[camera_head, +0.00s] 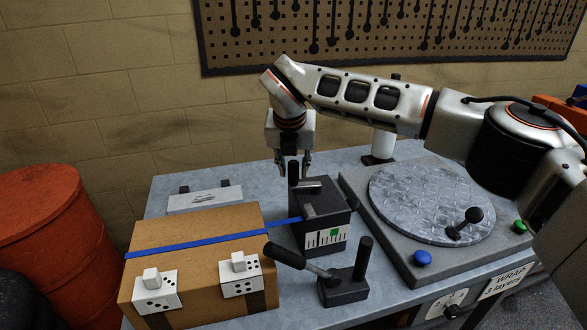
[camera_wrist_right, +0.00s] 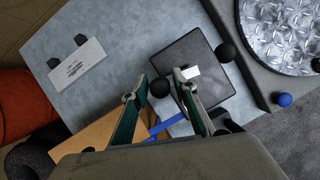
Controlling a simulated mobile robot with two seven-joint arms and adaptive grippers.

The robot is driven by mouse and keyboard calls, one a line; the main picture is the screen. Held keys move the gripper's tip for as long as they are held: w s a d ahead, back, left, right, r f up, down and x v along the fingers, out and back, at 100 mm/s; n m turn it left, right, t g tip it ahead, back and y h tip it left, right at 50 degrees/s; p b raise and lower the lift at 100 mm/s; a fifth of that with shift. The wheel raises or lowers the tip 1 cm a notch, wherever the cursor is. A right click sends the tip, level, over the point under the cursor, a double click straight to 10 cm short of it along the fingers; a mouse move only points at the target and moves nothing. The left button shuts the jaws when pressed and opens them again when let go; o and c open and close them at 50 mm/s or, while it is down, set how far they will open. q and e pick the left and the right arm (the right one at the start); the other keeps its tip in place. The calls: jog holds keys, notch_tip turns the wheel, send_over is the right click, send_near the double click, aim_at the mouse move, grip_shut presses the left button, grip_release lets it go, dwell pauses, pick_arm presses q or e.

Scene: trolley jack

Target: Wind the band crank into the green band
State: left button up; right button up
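A black tension box (camera_head: 321,217) stands on the bench, with a white scale on its front that carries a green band (camera_head: 334,232). A blue strap (camera_head: 200,240) runs from the box around a cardboard carton. My right gripper (camera_head: 294,163) points down at the back left of the box, around the top of a dark upright handle (camera_head: 293,186). In the wrist view its fingers (camera_wrist_right: 168,108) are apart, with a round black knob (camera_wrist_right: 160,87) between them. I cannot tell whether they touch it. The scale's pointer is too small to read. My left gripper is not in view.
The cardboard carton (camera_head: 195,262) stands at the left with white dotted blocks on it. A black lever (camera_head: 285,256) on a block (camera_head: 345,286) stands in front of the tension box. A turntable (camera_head: 430,200) lies at the right. A red drum (camera_head: 40,235) stands at the far left.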

dwell(0.3)
jog(key=v, duration=1.2)
jog(key=shift+s+f, duration=0.1)
